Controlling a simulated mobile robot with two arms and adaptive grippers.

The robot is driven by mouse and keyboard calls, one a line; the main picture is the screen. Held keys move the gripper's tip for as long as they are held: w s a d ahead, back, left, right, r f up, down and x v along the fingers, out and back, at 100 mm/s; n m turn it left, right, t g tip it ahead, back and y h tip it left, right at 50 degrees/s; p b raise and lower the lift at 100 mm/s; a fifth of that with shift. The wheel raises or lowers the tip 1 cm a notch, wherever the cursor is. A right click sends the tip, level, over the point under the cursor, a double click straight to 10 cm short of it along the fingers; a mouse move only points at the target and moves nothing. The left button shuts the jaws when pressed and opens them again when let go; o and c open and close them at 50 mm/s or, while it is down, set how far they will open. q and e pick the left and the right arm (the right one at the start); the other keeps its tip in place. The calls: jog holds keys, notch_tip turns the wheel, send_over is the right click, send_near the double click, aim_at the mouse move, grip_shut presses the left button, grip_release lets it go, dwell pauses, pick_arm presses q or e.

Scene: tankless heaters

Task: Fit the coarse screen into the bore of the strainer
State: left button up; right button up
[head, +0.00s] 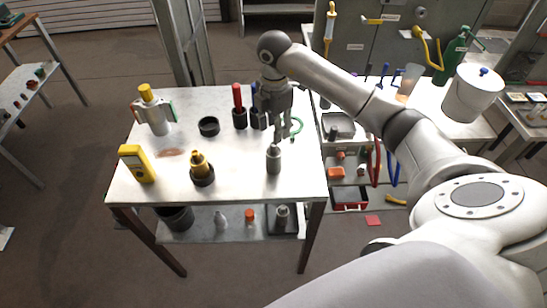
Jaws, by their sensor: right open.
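My right gripper (284,132) points down over the right part of the metal table, with its fingers apart. Its fingertips are just above and behind a small grey cylinder (273,160) standing upright with a narrower top; this may be the coarse screen. I cannot tell whether they touch it. A brass-yellow fitting (201,163) stands in a round black holder (203,178) near the front; it may be the strainer, but its bore cannot be made out. My left gripper is out of view.
A yellow meter (137,163), a silver canister with yellow cap (155,113), a black ring (209,127) and a red-handled tool in a black holder (239,110) stand on the table.

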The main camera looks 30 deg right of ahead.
aim_at(274, 157)
jog(key=shift+f, duration=0.8)
notch_tip(274, 157, down, 5)
jog(key=p, duration=0.3)
jog(key=shift+s+r, duration=0.1)
jog(key=shift+r, duration=0.1)
jog(key=shift+f, duration=0.4)
jog(key=shift+c, duration=0.3)
grip_shut()
